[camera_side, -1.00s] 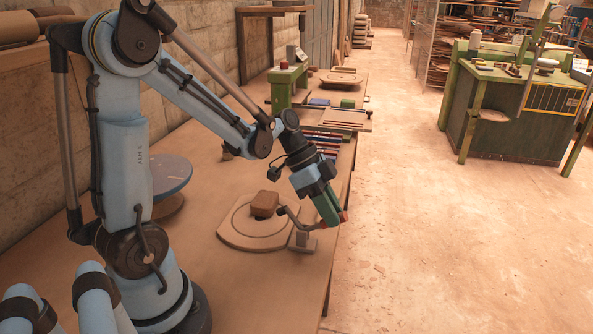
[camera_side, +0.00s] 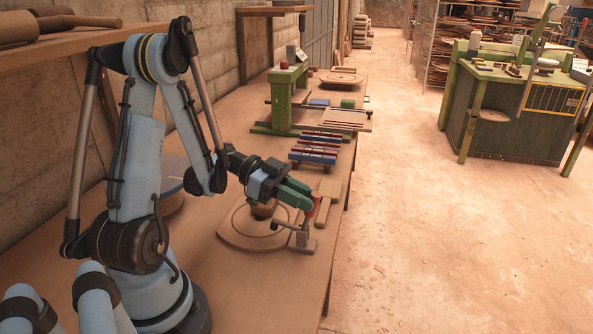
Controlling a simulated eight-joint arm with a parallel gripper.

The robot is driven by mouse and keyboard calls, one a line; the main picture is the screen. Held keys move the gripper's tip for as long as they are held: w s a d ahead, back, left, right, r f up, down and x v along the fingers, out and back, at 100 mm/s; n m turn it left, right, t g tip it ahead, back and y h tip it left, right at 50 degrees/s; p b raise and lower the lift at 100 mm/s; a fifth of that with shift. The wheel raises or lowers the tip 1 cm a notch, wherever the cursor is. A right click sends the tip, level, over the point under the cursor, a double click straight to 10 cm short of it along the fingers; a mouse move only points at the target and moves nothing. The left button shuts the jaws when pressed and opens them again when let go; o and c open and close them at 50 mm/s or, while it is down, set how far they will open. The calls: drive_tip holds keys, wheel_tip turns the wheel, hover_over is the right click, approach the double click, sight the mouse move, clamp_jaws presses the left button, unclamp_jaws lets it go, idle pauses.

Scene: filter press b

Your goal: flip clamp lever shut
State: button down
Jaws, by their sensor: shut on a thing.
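The clamp (camera_side: 303,244) stands at the front right edge of a round pressing plate (camera_side: 238,236) on the bench. Its grey lever (camera_side: 286,226) shows as a bar reaching left over the plate, with a dark knob at its left end. My gripper (camera_side: 311,208), with green fingers and red tips, is shut on the lever, just above the clamp. The fingers hide the exact point of contact.
A wooden mallet (camera_side: 328,189) lies just behind my gripper. Several red and blue rods (camera_side: 316,150) lie on a rack farther back, near a green press (camera_side: 284,100). The bench's right edge is close by. The bench in front of the plate is clear.

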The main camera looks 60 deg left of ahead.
drive_tip(key=shift+s+a+t, duration=0.1)
drive_tip(key=shift+t, duration=0.2)
drive_tip(key=c, duration=1)
unclamp_jaws()
drive_tip(key=shift+o, duration=0.2)
drive_tip(key=shift+a, duration=0.1)
drive_tip(key=s+a+r, duration=0.2)
drive_tip(key=a+r, duration=0.2)
drive_tip(key=r, duration=0.4)
drive_tip(key=shift+s, duration=0.35)
drive_tip(key=shift+d, duration=0.1)
